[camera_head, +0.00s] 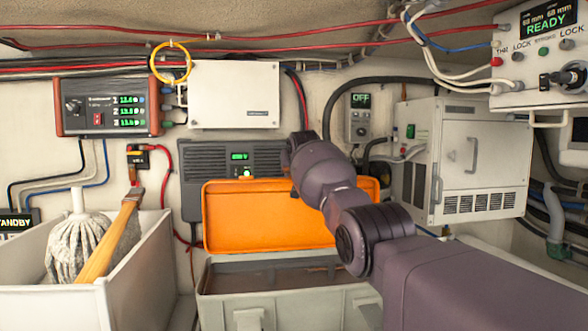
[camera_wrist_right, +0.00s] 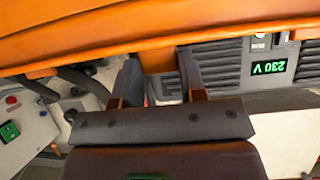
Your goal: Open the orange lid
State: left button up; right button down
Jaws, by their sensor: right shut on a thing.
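The orange lid (camera_head: 255,215) stands raised, close to upright, at the back of a grey box (camera_head: 235,307) whose dark inside shows below it. In the right wrist view the lid (camera_wrist_right: 90,35) fills the top. My right arm comes in from the right and crosses in front of the lid's right part. My right gripper (camera_wrist_right: 158,68) is shut on a small orange tab at the lid's edge, one finger on each side. In the head view its fingers are hidden behind my wrist. My left gripper is not in view.
A dark grey unit with a green display (camera_head: 232,155) is on the wall close behind the lid. A white bin (camera_head: 50,300) with a mop (camera_head: 85,240) stands left of the box. A white cabinet (camera_head: 465,150) is at right. Red cables run overhead.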

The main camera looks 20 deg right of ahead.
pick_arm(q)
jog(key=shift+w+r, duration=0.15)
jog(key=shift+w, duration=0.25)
pick_arm(e)
jog(key=shift+w+r, duration=0.25)
jog(key=shift+r, duration=0.15)
jog(key=c, duration=0.7)
grip_release()
jog(key=shift+s, duration=0.1)
jog(key=shift+f, duration=0.25)
pick_arm(q)
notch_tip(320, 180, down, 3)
jog(key=b, duration=0.2)
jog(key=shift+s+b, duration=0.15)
jog(key=shift+b, duration=0.2)
pick_arm(e)
jog(key=v, duration=1)
jog(key=shift+s+r, duration=0.2)
jog(key=shift+r, duration=0.15)
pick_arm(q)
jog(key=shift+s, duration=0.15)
